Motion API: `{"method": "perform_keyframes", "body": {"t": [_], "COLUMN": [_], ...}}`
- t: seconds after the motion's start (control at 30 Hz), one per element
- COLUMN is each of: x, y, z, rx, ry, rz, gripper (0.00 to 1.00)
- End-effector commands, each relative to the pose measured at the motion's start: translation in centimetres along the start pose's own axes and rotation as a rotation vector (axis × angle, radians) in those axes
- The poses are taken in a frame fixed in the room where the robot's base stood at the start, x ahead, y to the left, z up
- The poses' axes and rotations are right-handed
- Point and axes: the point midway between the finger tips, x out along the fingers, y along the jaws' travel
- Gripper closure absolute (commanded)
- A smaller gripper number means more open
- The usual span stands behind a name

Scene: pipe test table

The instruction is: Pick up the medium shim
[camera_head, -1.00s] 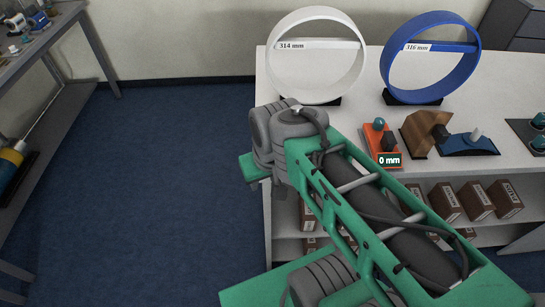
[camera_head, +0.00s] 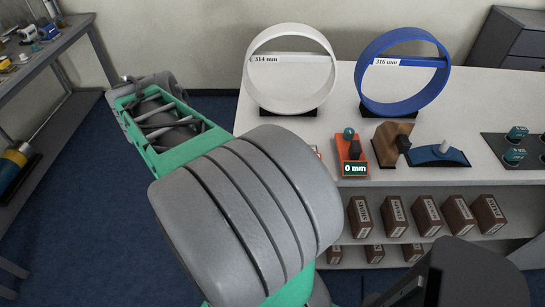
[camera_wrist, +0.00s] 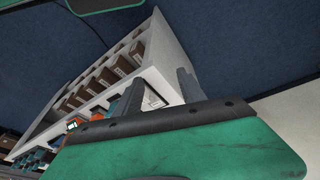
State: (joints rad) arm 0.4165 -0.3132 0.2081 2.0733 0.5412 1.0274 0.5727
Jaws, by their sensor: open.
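I cannot pick out the medium shim for certain. Small teal-topped pieces (camera_head: 517,132) with labels too small to read sit on a dark plate at the right of the white table (camera_head: 480,95) in the head view. In the wrist view, my gripper (camera_wrist: 161,92) shows two separate grey fingers beyond a green plate, open with nothing between them. The fingers appear in front of the white table and its shelves, away from the teal pieces. In the head view, my grey and green arm covers the table's left front.
A white ring (camera_head: 290,106) marked 314 mm and a blue ring (camera_head: 376,94) marked 316 mm stand on the table. In front are an orange gauge (camera_head: 352,150) reading 0 mm, a wooden block (camera_head: 388,146) and a blue block (camera_head: 437,156). Brown boxes (camera_head: 427,216) fill the shelf.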

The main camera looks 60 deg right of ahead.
Motion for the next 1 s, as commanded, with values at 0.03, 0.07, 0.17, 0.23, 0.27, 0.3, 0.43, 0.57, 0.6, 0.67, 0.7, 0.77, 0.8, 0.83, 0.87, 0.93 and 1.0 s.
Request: {"method": "perform_keyframes", "body": {"t": [0.03, 0.07, 0.17, 0.23, 0.27, 0.3, 0.43, 0.57, 0.6, 0.67, 0.7, 0.77, 0.8, 0.83, 0.87, 0.93, 1.0], "x": [0.6, 1.0, 1.8, 2.2, 2.5, 3.0, 4.7, 6.5, 7.2, 8.3, 8.8, 9.4, 9.6, 9.6, 9.6, 9.6, 9.6], "y": [2.9, 4.7, 9.6, 11.5, 12.0, 12.5, 13.1, 13.7, 14.0, 14.3, 14.5, 14.6, 14.6, 14.6, 14.6, 14.6, 14.6], "z": [-3.9, -5.7, -9.4, -10.3, -10.4, -10.5, -10.3, -10.3, -10.3, -10.2, -10.1, -10.1, -10.1, -10.1, -10.1, -10.1, -10.1], "rx": [0.292, 0.464, 0.907, 1.075, 1.115, 1.143, 1.147, 1.146, 1.145, 1.144, 1.143, 1.143, 1.142, 1.142, 1.142, 1.141, 1.141], "ry": [0.001, 0.008, 0.040, 0.056, 0.061, 0.065, 0.067, 0.065, 0.066, 0.066, 0.066, 0.067, 0.067, 0.067, 0.067, 0.067, 0.067], "rz": [0.095, 0.146, 0.273, 0.323, 0.334, 0.342, 0.342, 0.342, 0.342, 0.342, 0.342, 0.338, 0.337, 0.336, 0.336, 0.336, 0.336], "gripper": [0.53, 0.53, 0.53, 0.53, 0.53, 0.53, 0.53, 0.53, 0.53, 0.53, 0.53, 0.53, 0.53, 0.53, 0.53, 0.53, 0.54]}}
